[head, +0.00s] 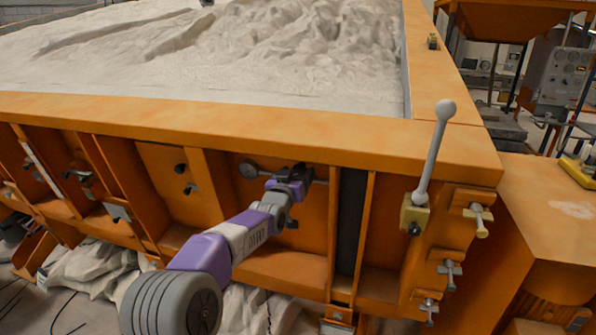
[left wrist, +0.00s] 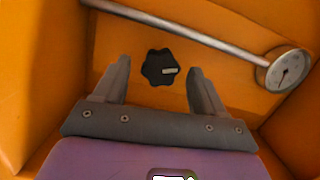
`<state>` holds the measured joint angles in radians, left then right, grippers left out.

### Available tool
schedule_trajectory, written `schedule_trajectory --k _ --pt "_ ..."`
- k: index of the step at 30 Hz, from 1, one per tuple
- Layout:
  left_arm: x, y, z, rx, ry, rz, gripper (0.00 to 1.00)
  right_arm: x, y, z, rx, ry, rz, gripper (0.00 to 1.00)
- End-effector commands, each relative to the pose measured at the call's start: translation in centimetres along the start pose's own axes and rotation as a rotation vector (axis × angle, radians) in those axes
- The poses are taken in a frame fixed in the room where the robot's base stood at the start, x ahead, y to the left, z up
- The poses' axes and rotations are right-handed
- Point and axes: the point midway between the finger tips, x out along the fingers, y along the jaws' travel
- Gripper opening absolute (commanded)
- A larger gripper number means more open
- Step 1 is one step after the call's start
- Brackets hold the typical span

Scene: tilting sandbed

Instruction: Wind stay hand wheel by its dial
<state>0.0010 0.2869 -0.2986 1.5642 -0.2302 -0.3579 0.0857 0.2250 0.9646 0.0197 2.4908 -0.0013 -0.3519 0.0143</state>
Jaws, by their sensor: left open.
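The hand wheel (left wrist: 160,68) is a small black lobed knob with a pale mark, on the orange panel in the left wrist view. A round white-faced dial (left wrist: 284,70) with a dark needle sits at the right end of a grey rod above it; its reading is too small to tell. My left gripper (left wrist: 158,74) is open, one finger on either side of the wheel in the picture; contact cannot be told.
The orange sandbed rim (head: 240,118) overhangs the recess, with upright ribs on both sides. A lever with a grey ball (head: 445,110) stands on the right corner, above several clamp screws (head: 449,270). Other black knobs (head: 181,168) sit on the panel to the left.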

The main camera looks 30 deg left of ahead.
Motion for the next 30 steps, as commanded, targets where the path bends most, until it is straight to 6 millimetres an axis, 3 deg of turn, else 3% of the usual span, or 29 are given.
schedule_trajectory --k 5,13,24,30 --pt "1.1 0.01 0.03 0.0 -0.001 0.0 0.71 -0.29 -0.11 0.0 0.0 0.0 0.0 0.89" --pt "1.2 0.01 0.06 -0.001 0.0 0.001 0.71 -0.27 -0.11 -0.01 0.0 0.001 0.0 0.89" --pt "1.19 0.01 0.03 -0.001 0.0 0.0 0.15 -0.28 -0.11 -0.01 0.0 0.001 0.0 0.89" --pt "1.18 0.02 0.01 0.005 0.001 -0.001 0.15 -0.22 -0.09 -0.01 0.0 0.001 0.0 0.89"
